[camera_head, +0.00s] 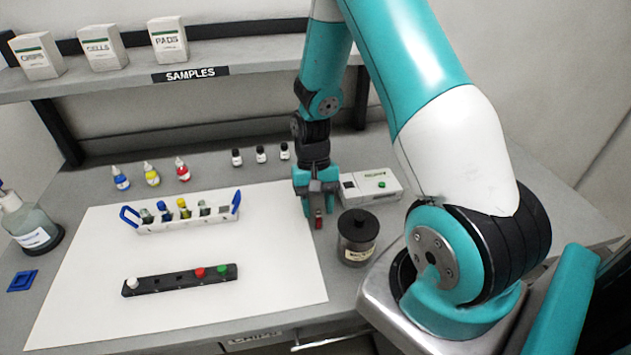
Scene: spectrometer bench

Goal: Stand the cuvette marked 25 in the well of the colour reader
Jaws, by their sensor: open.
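A white rack (187,226) with blue end handles stands on the white mat. It holds several small cuvettes; one (182,205) shows a yellow top. Their marks are too small to read, so I cannot tell which is 25. My gripper (317,205) is open, pointing down just left of this box. A small dark red item (318,220) shows at its fingertips; I cannot tell whether it is a cuvette.
A black strip (180,280) with white, red and green caps lies in front. A dark lidded jar (357,238) stands close right of the gripper. A wash bottle (33,222) is at left. The mat's (270,265) right front is clear.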

